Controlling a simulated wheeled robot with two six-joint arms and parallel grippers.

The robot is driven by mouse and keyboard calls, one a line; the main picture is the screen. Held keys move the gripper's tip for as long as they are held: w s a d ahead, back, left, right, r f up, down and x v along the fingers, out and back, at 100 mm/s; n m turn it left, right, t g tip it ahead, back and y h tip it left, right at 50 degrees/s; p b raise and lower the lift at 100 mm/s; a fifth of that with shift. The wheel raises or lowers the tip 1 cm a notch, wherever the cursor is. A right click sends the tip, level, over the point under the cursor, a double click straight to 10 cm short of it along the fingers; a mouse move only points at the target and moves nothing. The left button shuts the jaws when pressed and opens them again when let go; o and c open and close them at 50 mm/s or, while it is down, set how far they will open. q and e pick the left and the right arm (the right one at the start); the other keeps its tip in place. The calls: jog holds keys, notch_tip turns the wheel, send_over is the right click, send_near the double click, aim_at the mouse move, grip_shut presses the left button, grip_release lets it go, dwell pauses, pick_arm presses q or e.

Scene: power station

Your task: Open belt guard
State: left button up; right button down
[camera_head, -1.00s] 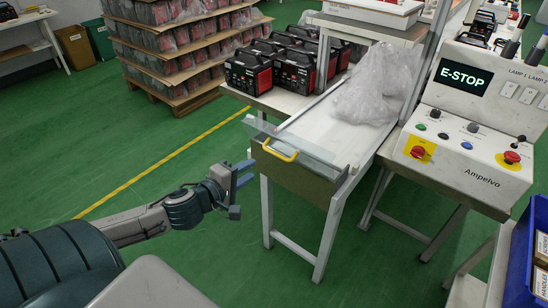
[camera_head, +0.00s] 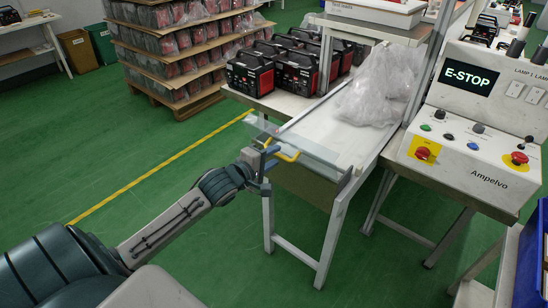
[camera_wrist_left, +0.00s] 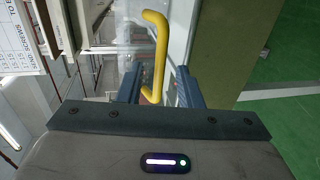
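The belt guard (camera_head: 312,150) is a clear panel across the near end of the white conveyor belt (camera_head: 325,128), with a yellow handle (camera_head: 285,155) on its front. My left gripper (camera_head: 268,150) is at the left part of the handle in the head view. In the left wrist view the yellow handle (camera_wrist_left: 157,60) reaches down between the two blue fingers of my left gripper (camera_wrist_left: 156,88). The fingers stand apart, with gaps beside the handle, so the gripper is open around it. My right gripper is not in view.
A control panel (camera_head: 470,150) with an E-STOP screen and red buttons stands right of the conveyor. Crumpled clear plastic (camera_head: 375,88) lies on the belt. Black-and-red units (camera_head: 290,68) stand on a bench behind. Green floor (camera_head: 130,150) is free on the left.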

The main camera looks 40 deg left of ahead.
pick_arm(q)
jog(key=shift+w+f, duration=0.1)
jog(key=shift+w, duration=0.4)
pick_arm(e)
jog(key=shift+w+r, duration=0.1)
